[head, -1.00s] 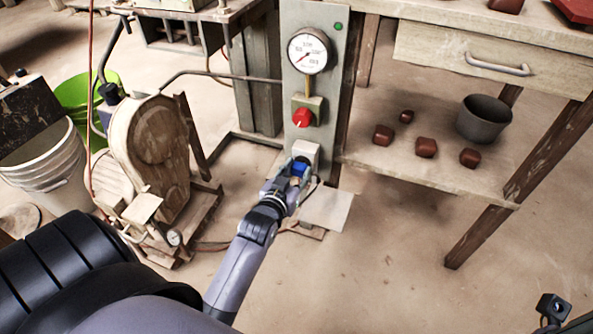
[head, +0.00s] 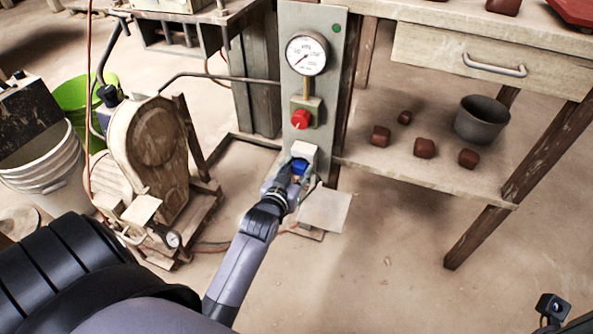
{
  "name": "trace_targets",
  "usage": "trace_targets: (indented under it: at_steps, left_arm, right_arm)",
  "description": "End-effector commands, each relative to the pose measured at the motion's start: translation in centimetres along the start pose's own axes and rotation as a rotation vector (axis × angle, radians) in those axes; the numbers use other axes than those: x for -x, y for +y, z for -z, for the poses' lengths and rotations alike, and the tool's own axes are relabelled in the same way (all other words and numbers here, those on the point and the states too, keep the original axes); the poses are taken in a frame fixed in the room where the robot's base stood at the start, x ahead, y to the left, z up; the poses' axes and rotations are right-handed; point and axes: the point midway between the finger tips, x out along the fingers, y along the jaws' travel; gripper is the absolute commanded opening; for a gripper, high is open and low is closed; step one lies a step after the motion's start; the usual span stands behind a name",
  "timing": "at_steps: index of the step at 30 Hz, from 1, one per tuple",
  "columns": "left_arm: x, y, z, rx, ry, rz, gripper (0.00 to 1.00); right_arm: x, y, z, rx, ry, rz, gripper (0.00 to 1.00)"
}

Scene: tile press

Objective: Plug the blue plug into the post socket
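The grey post (head: 322,100) stands in the middle of the head view. The white post socket (head: 304,151) is low on its front. The blue plug (head: 299,167) is right at the lower front of the socket. I cannot tell whether it is seated or only touching. My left gripper (head: 293,179) comes up from below with its fingers around the plug and appears shut on it. The fingers hide part of the plug. Of my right arm only a small dark part shows at the bottom right corner; its gripper fingers are not visible.
A red knob (head: 301,119) and a round gauge (head: 307,53) sit above the socket. A wooden machine (head: 152,145) stands to the left. The table's lower shelf (head: 400,166), with brown blocks and a grey pot (head: 482,120), is to the right. Open floor lies in front.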

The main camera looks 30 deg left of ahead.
Motion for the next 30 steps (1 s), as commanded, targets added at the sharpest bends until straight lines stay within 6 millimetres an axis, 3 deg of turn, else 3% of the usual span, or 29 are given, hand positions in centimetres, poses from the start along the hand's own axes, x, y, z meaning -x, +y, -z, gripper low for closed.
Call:
trace_targets:
  at_steps: [7, 18, 23, 30]
  left_arm:
    - [0.0, 0.0, 0.0, 0.0, -0.001, 0.0, 0.56]
    - [0.5, 0.0, -0.2, 0.0, -0.003, 0.0, 0.56]
    - [2.8, 0.0, -0.2, 0.0, -0.004, 0.0, 0.56]
    - [8.0, 0.0, -0.2, -0.001, -0.004, 0.0, 0.56]
  right_arm:
    - [0.0, 0.0, 0.0, 0.0, 0.002, 0.001, 0.0]
    - [0.3, 0.0, -0.1, 0.0, -0.011, -0.003, 0.0]
    - [0.2, 0.0, -0.1, 0.0, -0.009, -0.002, 0.0]
    - [0.2, 0.0, -0.1, 0.0, -0.007, -0.002, 0.0]
